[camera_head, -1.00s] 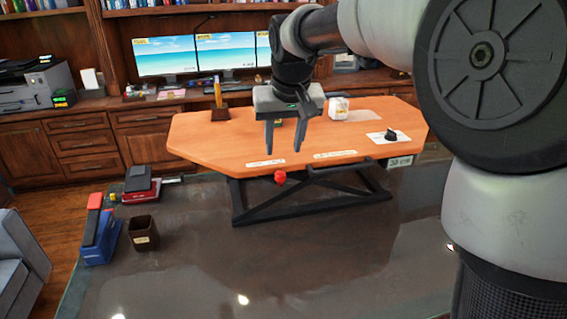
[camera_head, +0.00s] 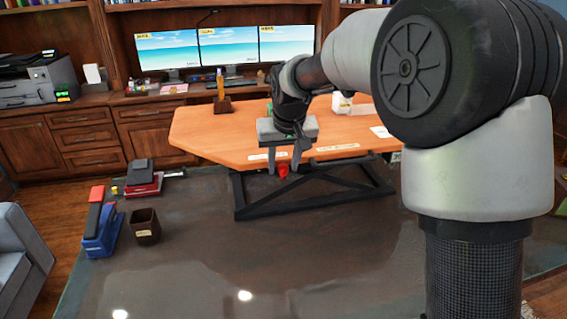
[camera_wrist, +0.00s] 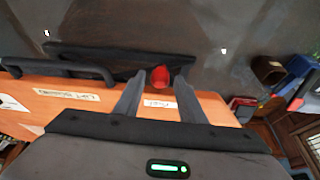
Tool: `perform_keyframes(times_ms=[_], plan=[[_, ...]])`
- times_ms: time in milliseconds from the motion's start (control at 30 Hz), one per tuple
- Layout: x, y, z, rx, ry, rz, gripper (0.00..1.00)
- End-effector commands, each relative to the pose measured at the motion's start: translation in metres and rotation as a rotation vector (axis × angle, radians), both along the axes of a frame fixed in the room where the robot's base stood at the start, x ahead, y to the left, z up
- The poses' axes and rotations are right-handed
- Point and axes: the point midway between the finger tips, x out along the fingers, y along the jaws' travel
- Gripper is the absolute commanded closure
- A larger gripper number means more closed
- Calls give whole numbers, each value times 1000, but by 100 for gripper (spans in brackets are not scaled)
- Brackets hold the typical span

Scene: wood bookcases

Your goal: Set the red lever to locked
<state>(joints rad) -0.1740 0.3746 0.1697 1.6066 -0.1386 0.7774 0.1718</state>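The red lever (camera_head: 283,169) shows as a red knob at the front edge of the orange desk top (camera_head: 215,138), above its black frame. In the wrist view, the red knob (camera_wrist: 160,77) appears between the tips of my two fingers, with no clear contact. My gripper (camera_head: 284,165) is open and points down in front of the desk edge; its fingers also show in the wrist view (camera_wrist: 158,88). The lever's arm is hidden, so I cannot tell its setting. Pale labels (camera_head: 268,155) lie along the desk edge, too small to read surely.
A black bar handle (camera_wrist: 60,68) runs along the desk edge beside the lever. A pen holder (camera_head: 222,105) and a white container (camera_head: 341,103) stand on the desk. A dark bin (camera_head: 145,226) and a blue-and-red stapler (camera_head: 101,224) are at left.

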Motion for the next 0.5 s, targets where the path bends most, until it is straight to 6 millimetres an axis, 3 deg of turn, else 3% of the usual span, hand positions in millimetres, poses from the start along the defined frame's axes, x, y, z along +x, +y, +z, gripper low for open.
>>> perform_keyframes(times_ms=[33, 200, 500], plan=[[0, 0, 0, 0, 0, 0, 73], [0, 0, 0, 0, 0, 0, 100], [-1, 1, 0, -1, 0, -14, 100]])
